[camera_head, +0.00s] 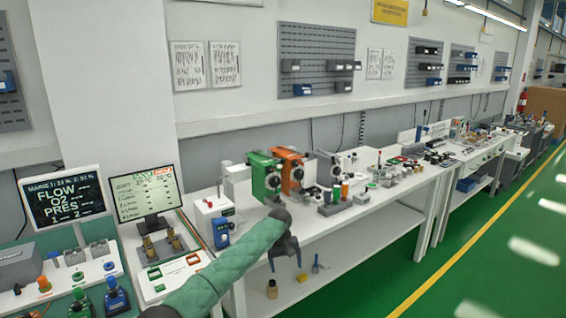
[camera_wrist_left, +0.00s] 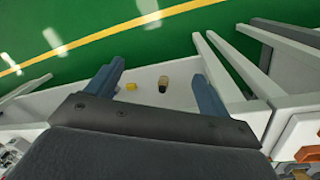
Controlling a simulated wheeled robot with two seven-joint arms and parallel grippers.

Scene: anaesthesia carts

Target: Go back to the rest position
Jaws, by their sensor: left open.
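My left arm, in a green sleeve, reaches into the head view from the bottom. My left gripper (camera_head: 285,254) hangs in front of the bench edge, pointing down, its dark fingers apart and empty. In the left wrist view the two blue-grey fingers of the left gripper (camera_wrist_left: 158,92) are spread wide with nothing held between them. My right gripper does not show in either view.
A white bench (camera_head: 330,222) carries a green vaporizer (camera_head: 266,177) and an orange one (camera_head: 291,170) behind the gripper. A small bottle (camera_head: 272,289) stands on the lower shelf. Monitors (camera_head: 146,194) stand at left. Green floor (camera_head: 480,240) is free at right.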

